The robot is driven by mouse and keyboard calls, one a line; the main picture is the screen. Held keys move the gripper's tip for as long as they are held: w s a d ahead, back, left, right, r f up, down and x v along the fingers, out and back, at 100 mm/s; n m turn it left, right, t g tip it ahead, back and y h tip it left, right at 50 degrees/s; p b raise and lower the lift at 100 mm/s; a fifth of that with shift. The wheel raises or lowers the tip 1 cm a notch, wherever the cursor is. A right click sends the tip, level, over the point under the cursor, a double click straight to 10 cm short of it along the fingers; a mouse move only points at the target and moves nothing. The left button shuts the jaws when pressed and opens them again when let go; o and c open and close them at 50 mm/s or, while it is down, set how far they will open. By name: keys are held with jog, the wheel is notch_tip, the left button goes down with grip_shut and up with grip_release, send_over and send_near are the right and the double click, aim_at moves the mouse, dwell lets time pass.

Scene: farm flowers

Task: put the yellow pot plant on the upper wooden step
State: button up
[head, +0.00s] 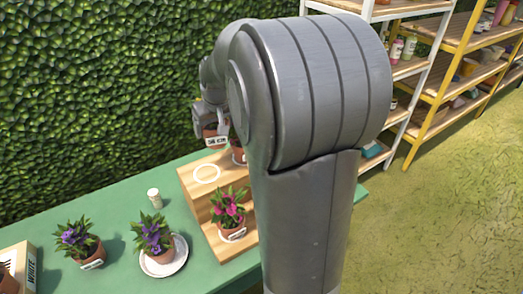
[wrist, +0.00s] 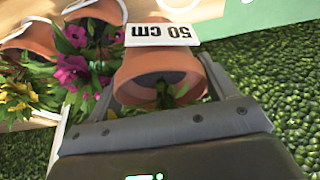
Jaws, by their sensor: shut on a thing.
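My gripper (head: 207,118) is shut on a terracotta pot (head: 211,130) with a white label, held above the far side of the wooden step stand. In the wrist view the fingers grip both sides of this pot (wrist: 150,66), and its label reads 50 cm. Only green shows at its opening, so I cannot tell its flower colour. The upper wooden step (head: 195,184) bears a white ring (head: 207,173), and the ring is empty. Yellow flowers (wrist: 17,97) show at the left of the wrist view, by another pot (wrist: 32,40).
A pink-flowered pot (head: 230,214) stands on the lower step. Another pot (head: 239,155) is partly hidden behind my arm. Two purple-flowered pots (head: 78,243) (head: 153,237), one on a saucer (head: 180,262), and a small jar (head: 154,198) stand on the green table (head: 118,209).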

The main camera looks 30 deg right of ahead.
jog(key=s+d, duration=0.4)
jog(key=s, duration=0.3)
jog(key=shift+m, duration=0.4)
jog(key=shift+w+a+f, duration=1.15)
jog(key=shift+a+f, duration=0.35)
jog(key=shift+f, duration=0.2)
jog(key=shift+w+a+f, duration=1.2)
jog(key=shift+a+f, duration=0.25)
jog(key=shift+f, duration=0.25)
jog(key=shift+w+a+f, duration=1.15)
jog(key=shift+a+f, duration=0.35)
jog(key=shift+f, duration=0.2)
jog(key=shift+f, duration=0.15)
jog(key=o, duration=1.3)
